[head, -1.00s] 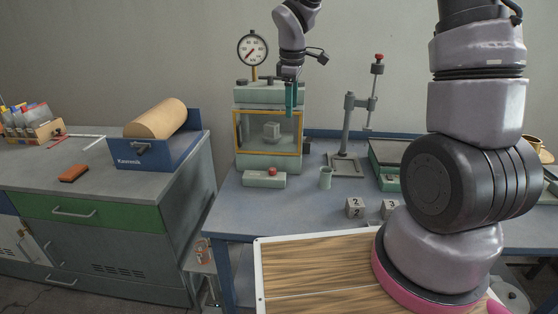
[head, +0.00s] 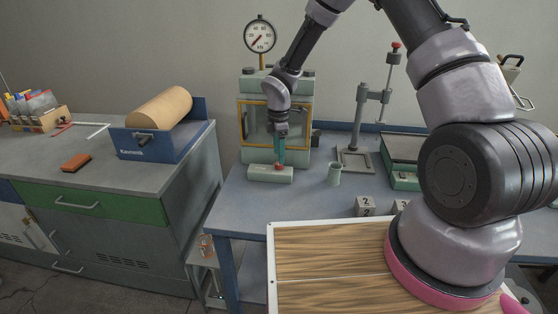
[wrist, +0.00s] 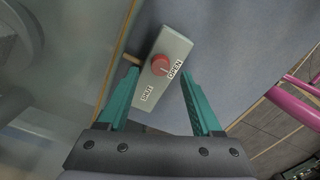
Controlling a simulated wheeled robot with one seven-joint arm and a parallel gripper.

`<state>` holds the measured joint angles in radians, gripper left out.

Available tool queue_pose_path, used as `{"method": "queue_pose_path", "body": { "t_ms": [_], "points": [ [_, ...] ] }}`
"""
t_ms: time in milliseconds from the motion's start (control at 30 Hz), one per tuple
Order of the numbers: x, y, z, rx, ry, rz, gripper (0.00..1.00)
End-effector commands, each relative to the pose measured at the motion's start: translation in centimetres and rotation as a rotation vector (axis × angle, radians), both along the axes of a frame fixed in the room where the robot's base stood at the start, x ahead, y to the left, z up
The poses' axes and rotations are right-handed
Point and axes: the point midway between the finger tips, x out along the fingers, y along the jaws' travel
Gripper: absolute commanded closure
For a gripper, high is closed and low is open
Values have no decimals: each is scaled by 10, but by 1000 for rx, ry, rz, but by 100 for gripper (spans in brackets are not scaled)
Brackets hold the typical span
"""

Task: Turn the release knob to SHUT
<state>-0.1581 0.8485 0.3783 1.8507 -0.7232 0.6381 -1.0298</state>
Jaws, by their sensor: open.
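The release knob (wrist: 160,65) is a round red knob on top of a pale grey-green box (wrist: 163,48). The box carries the labels OPEN (wrist: 175,69) and SHUT (wrist: 147,93). A thin pale mark on the knob's edge points toward OPEN. My gripper (wrist: 158,74) is open, its teal fingers on either side of the box in the wrist view, with nothing between the tips but the knob region. I cannot tell that either finger touches the knob. In the head view my gripper (head: 280,158) points down just above the knob (head: 278,167), on the box's top (head: 258,173).
A press with a yellow-framed window (head: 245,125) and a gauge (head: 260,35) stands right behind the box. A small cup (head: 334,175), numbered blocks (head: 365,206) and a stand (head: 360,110) are to the right.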

Motion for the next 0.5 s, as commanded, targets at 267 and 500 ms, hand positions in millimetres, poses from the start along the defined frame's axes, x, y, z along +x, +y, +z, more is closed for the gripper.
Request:
{"method": "queue_pose_path", "body": {
  "t_ms": [267,500],
  "points": [
    [0,0,-32,0,1,0,34],
    [0,0,-35,0,0,-1,34]
  ]
}}
